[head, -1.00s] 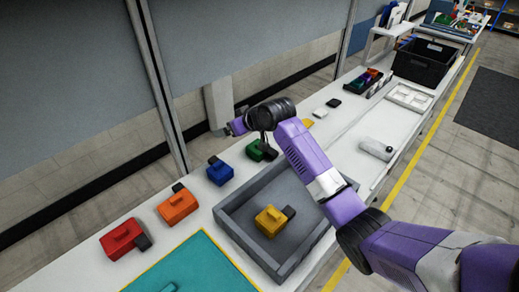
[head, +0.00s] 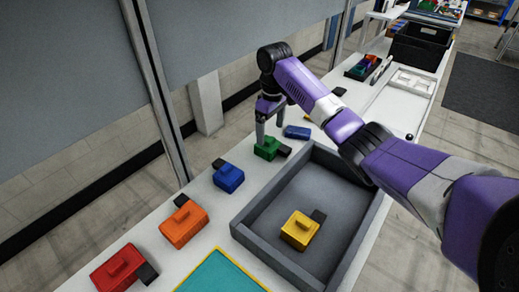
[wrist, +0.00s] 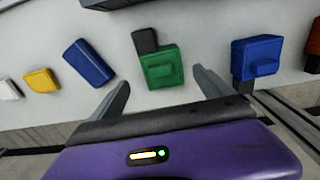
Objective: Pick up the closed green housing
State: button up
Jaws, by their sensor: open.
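The green housing (head: 267,147) sits on the white bench behind the grey tray, with a dark block at its right side. In the wrist view the green housing (wrist: 161,68) lies just beyond and between the fingertips, with its dark block towards the top. My gripper (head: 268,120) is above and beside it, pointing down. In the wrist view my gripper (wrist: 160,78) has its two fingers spread wide apart, with nothing between them. I cannot tell the exact height gap to the housing.
Blue (head: 228,177), orange (head: 183,224) and red (head: 119,269) housings stand in a row towards the front left. A blue piece (head: 297,132) lies right of the green housing. The grey tray (head: 254,243) holds a yellow housing (head: 300,230). A black crate (head: 421,46) stands far back.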

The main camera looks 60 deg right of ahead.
aim_at(270, 146)
jog(key=shift+s+a+f+p, duration=0.1)
jog(key=shift+f+p, duration=0.3)
jog(key=shift+f, duration=1.6)
jog(key=shift+a+f+p, duration=0.1)
jog(key=shift+f+p, duration=0.3)
jog(key=shift+f, duration=1.55)
jog(key=shift+c, duration=0.4)
jog(key=c, duration=1.4)
jog(key=shift+c, duration=0.8)
jog(key=shift+r, duration=0.1)
